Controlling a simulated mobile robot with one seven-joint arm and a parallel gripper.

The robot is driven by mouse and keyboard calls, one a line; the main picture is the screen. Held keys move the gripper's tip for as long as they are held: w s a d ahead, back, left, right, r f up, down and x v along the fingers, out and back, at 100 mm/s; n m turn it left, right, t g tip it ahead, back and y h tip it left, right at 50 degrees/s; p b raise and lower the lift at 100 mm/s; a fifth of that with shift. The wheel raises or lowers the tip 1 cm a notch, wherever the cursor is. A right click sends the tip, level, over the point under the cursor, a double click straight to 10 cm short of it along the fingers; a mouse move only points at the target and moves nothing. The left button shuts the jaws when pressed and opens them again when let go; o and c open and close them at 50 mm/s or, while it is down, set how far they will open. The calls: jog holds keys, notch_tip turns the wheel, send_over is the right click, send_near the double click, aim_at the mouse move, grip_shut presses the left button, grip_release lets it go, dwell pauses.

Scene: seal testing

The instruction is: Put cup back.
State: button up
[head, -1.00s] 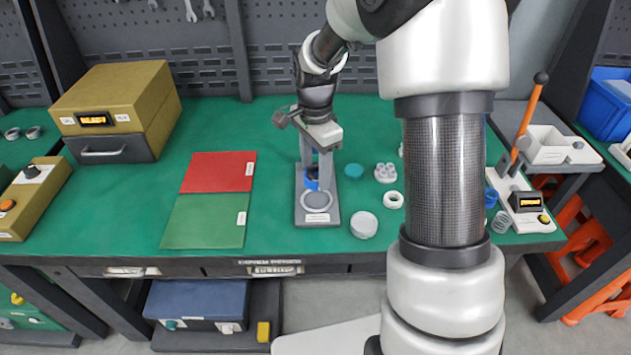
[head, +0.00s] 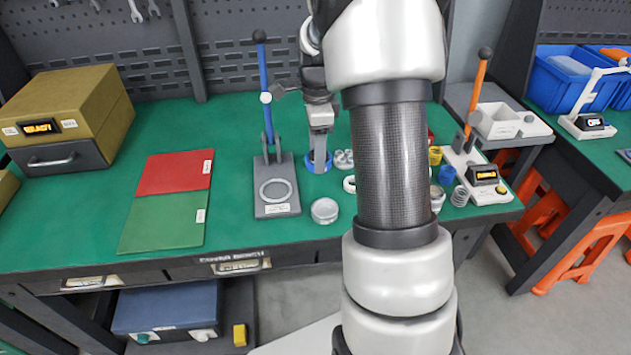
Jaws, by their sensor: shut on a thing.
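My gripper (head: 319,152) points down just right of the lever press (head: 277,205) and is shut on a small blue cup (head: 311,166). The fingers hide much of the cup. It is at or close above the green bench top, and I cannot tell whether it touches. The press has an upright blue lever (head: 266,95) and a pale ring on its base, with no cup on it.
A round grey-white lid (head: 324,211), a white ring (head: 349,184) and a white knobbed part (head: 343,159) lie near the gripper. A red and a green mat (head: 162,222) lie left. A yellow cup (head: 434,155) and another blue cup (head: 446,175) stand right, by an orange-levered device (head: 476,172).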

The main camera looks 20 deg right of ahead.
notch_tip(320, 180, down, 7)
jog(key=shift+f+b, duration=0.15)
jog(key=shift+b, duration=0.5)
jog(key=shift+f, duration=0.1)
jog(key=o, duration=1)
jog(key=shift+f, duration=0.1)
